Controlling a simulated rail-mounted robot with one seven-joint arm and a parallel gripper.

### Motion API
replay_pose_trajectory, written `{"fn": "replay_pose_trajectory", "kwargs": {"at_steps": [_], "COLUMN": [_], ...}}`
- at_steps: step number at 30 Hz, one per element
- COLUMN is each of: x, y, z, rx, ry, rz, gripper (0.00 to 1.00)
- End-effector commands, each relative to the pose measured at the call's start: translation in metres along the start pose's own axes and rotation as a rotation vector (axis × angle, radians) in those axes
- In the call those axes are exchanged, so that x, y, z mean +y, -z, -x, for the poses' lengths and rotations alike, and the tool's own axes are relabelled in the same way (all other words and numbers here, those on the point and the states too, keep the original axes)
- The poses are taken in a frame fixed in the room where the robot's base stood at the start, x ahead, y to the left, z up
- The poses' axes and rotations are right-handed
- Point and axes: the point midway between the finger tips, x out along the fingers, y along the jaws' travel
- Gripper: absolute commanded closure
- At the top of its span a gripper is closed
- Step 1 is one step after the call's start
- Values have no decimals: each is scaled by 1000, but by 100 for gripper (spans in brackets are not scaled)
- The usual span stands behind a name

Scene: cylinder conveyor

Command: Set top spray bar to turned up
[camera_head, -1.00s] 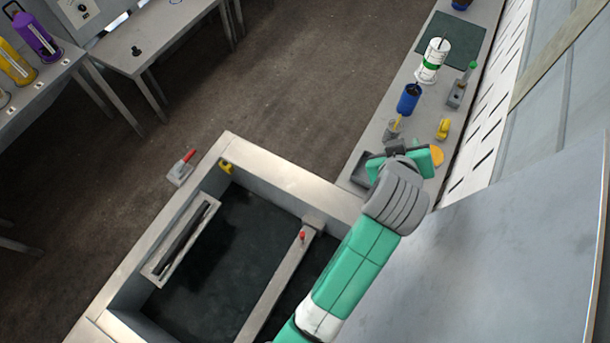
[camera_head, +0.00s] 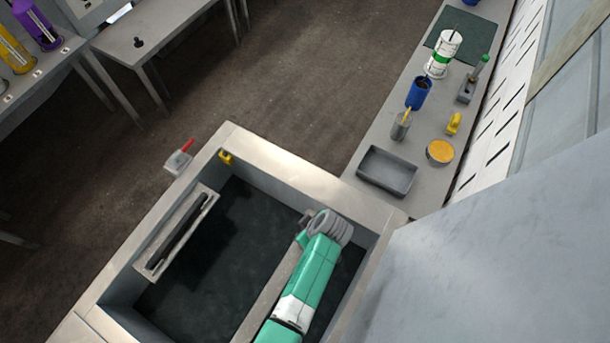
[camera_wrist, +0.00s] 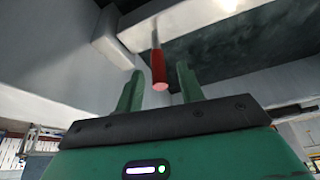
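My gripper (camera_wrist: 160,70) is open, its two green fingers apart, in the wrist view. A red handle (camera_wrist: 158,66) on a thin stem hangs from a pale beam (camera_wrist: 190,20) and shows between the fingertips, with visible gaps on both sides. How deep it sits between them I cannot tell. In the head view my gripper (camera_head: 304,232) is over the tank's inner beam (camera_head: 262,305), and my arm hides the red handle there. I cannot tell for sure which part is the top spray bar; a dark bar (camera_head: 182,232) lies in a narrow trough at the tank's left wall.
The tank rim (camera_head: 285,170) surrounds my arm. A red-handled lever (camera_head: 184,150) is outside its left wall, and a yellow piece (camera_head: 226,157) sits at its far corner. The right bench holds a grey tray (camera_head: 387,172), a blue cup (camera_head: 419,93) and a white-green cylinder (camera_head: 443,54).

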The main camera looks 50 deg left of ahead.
Motion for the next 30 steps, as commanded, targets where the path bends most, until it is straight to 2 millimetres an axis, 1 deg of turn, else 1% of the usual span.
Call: {"fn": "replay_pose_trajectory", "kwargs": {"at_steps": [1,4,11,12,14,15,18,26,30], "x": [0,0,0,0,0,0,0,1,2], "y": [-1,-1,0,0,0,0,0,0,0], "z": [-6,-13,-14,-14,-14,-14,-14,-13,-13], "rx": [-1,-1,0,0,0,0,0,-8,-44], "ry": [1,0,-2,-2,-2,-2,-2,-4,-15], "rz": [1,-1,-1,-1,-1,-1,-1,-2,-7], "gripper": [62,62,62,64,76,84,100,100,100]}}
